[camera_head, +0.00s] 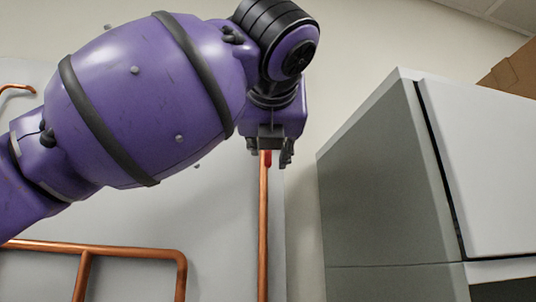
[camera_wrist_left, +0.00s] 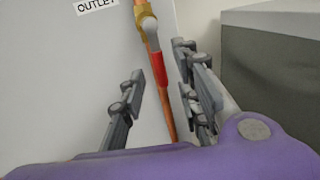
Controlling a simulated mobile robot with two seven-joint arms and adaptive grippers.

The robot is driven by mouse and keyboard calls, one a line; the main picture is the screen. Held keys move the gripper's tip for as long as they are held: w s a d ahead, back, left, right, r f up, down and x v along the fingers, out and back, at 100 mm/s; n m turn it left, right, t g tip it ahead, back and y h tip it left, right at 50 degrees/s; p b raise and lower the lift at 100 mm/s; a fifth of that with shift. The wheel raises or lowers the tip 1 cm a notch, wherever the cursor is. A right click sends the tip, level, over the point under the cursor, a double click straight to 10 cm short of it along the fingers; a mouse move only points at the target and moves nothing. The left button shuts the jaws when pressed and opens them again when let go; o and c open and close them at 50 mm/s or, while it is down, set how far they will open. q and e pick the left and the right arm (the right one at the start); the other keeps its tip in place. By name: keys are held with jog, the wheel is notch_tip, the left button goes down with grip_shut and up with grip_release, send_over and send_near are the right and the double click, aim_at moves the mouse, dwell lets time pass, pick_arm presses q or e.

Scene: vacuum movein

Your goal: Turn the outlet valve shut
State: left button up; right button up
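The outlet valve (camera_wrist_left: 147,22) shows at the top of the left wrist view, with a brass body and a grey hub on a copper pipe. Its red handle (camera_wrist_left: 158,70) points down, roughly in line with the pipe. An "OUTLET" label (camera_wrist_left: 95,5) is beside it. My left gripper (camera_wrist_left: 160,65) is open, with one finger on each side of the handle as seen from the wrist; visible gaps separate both fingers from it. In the head view my left gripper (camera_head: 270,148) hides most of the valve; only a bit of red shows below. My right gripper is out of view.
The vertical copper pipe (camera_head: 263,225) runs down a light grey panel (camera_head: 220,235). Another copper pipe loop (camera_head: 120,250) is at lower left. A tall grey cabinet (camera_head: 385,190) stands on the right, with a cardboard box (camera_head: 513,72) on top.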

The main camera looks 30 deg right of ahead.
aim_at(268, 153)
pick_arm(q)
jog(key=x, duration=0.4)
jog(key=shift+w+d, duration=0.1)
grip_shut()
